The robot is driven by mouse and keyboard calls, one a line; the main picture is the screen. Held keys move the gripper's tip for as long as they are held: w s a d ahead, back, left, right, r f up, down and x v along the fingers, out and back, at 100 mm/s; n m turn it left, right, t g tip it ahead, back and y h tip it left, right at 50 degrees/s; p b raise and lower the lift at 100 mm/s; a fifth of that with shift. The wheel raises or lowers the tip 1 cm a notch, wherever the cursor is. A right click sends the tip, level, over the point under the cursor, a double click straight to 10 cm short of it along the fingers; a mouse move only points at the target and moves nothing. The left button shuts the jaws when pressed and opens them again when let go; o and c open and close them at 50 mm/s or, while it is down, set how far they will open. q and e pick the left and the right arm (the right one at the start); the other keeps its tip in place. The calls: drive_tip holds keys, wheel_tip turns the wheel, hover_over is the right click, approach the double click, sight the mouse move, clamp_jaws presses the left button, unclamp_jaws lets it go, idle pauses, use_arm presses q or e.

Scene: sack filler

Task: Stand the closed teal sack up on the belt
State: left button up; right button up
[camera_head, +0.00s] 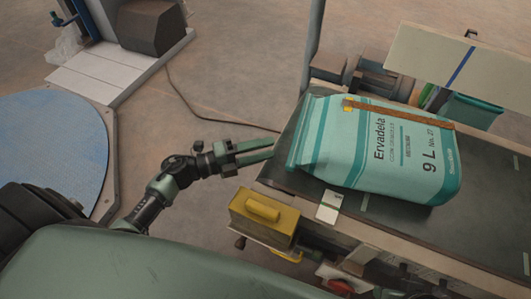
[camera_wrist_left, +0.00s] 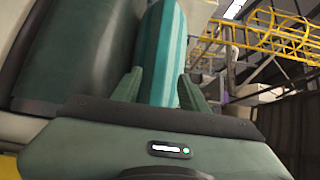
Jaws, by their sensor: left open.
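The teal sack (camera_head: 385,150), with pale stripes and printed "Ervadela" and "9 L", lies flat on the dark belt (camera_head: 480,195). Its striped end points left towards my left gripper. A brown strip (camera_head: 400,113) with a yellow piece at its left end runs along the sack's far side. My left gripper (camera_head: 274,149) is open, just left of the striped end. In the left wrist view, the teal sack (camera_wrist_left: 163,50) shows beyond and between the two fingers of my left gripper (camera_wrist_left: 160,88); I cannot tell whether they touch it. My right gripper is out of view.
A yellow block with a handle (camera_head: 264,215) sits at the belt's near left corner. A pale panel with a blue stripe (camera_head: 450,65) and a grey post (camera_head: 314,45) stand behind the belt. A round blue platform (camera_head: 50,145) is at the left. Floor between is mostly clear.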

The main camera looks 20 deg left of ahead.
sight(299, 141)
use_arm(q)
drive_tip(key=x, duration=0.9)
drive_tip(key=shift+w+d, duration=0.25)
drive_tip(key=shift+w, duration=0.1)
clamp_jaws()
drive_tip(key=shift+s+d, duration=0.1)
drive_tip(key=shift+d, duration=0.1)
idle(1.1)
